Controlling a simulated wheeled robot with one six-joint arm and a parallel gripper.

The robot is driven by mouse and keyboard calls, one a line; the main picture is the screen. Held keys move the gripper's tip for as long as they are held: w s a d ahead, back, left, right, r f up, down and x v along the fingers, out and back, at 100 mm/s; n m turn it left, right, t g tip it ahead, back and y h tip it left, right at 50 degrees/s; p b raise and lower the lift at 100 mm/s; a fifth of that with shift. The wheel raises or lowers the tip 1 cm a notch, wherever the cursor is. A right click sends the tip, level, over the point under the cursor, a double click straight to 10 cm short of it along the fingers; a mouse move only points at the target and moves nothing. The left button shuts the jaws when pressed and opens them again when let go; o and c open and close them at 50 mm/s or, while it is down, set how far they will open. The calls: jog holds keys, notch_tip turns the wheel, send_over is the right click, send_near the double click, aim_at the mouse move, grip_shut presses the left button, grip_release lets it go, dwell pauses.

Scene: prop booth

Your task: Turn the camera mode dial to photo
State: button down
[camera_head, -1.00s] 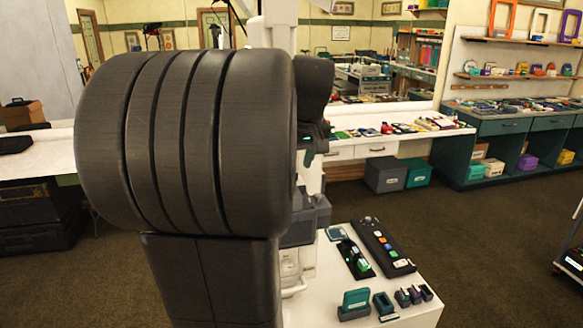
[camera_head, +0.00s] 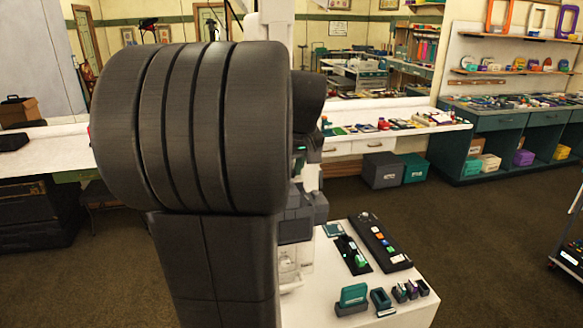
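I cannot make out a camera or its mode dial in this view. A black control panel (camera_head: 381,243) with several coloured buttons lies on a white tabletop (camera_head: 405,308) at the lower right. A small round knob-like part shows at the panel's far end, too small to read. A black holder (camera_head: 352,255) with a green piece sits left of the panel. My large dark arm links fill the left and centre. My gripper is not clearly visible, and the links hide whatever lies behind them.
A teal stamp-like block (camera_head: 353,298) and several small dark blocks stand along the tabletop's near edge. Grey (camera_head: 382,170) and teal (camera_head: 414,168) boxes sit on the floor behind. A long counter with shelves lines the right back.

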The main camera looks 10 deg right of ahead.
jog(key=m+h, duration=0.1)
jog(key=m, duration=0.3)
jog(key=m+h, duration=0.1)
jog(key=m, duration=0.1)
jog(key=shift+w+a+m+h+b, duration=0.1)
jog(key=shift+a+m+h+b, duration=0.2)
jog(key=shift+a+b, duration=0.1)
jog(key=m, duration=0.2)
jog(key=m+g+h, duration=0.1)
jog(key=m, duration=0.2)
jog(key=shift+w+a+g+h, duration=0.1)
jog(key=shift+g+h, duration=0.2)
jog(key=shift+b, duration=0.3)
jog(key=c, duration=1.2)
grip_release()
jog(key=shift+c, duration=0.2)
jog(key=b+v, duration=0.1)
jog(key=v, duration=1.3)
jog(key=shift+w, duration=0.2)
